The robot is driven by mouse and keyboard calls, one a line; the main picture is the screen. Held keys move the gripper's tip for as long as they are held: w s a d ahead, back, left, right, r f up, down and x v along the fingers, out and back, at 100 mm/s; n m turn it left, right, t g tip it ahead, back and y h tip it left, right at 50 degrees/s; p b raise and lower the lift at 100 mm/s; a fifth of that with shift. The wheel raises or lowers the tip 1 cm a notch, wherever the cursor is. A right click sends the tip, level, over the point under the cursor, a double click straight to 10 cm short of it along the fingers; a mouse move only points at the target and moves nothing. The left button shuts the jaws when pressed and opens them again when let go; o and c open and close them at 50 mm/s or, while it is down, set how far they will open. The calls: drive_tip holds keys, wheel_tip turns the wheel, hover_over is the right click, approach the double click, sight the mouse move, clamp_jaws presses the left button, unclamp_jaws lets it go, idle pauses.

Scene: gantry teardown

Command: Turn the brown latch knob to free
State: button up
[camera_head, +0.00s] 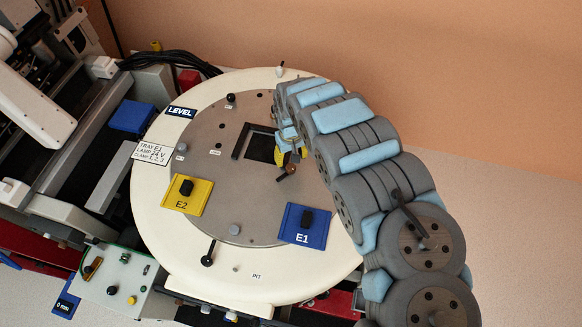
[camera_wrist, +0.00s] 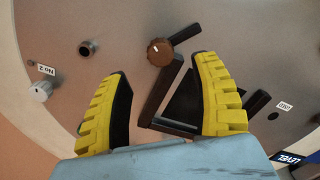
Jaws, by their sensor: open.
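The brown latch knob (camera_wrist: 159,52) shows in the wrist view, round with a short white mark and a dark bar sticking out to its upper right. It stands by the corner of the dark frame around a square opening. My gripper (camera_wrist: 163,68) is open, its two yellow ribbed fingers apart, with the knob ahead of and between the fingertips and untouched as far as I can see. In the head view the knob (camera_head: 289,169) sits just below my gripper (camera_head: 291,155), on the grey disc. The arm partly hides that side of the opening.
A yellow E2 plate (camera_head: 187,195) and a blue E1 plate (camera_head: 304,226) with black knobs sit on the round cream table (camera_head: 155,215). Dark pegs and a silver knob (camera_wrist: 40,91) stand near my gripper. A control box (camera_head: 113,283) is at lower left.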

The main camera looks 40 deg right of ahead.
sight(291, 168)
drive_tip(key=shift+a+f, duration=0.15)
drive_tip(key=shift+f, duration=3.4)
clamp_jaws()
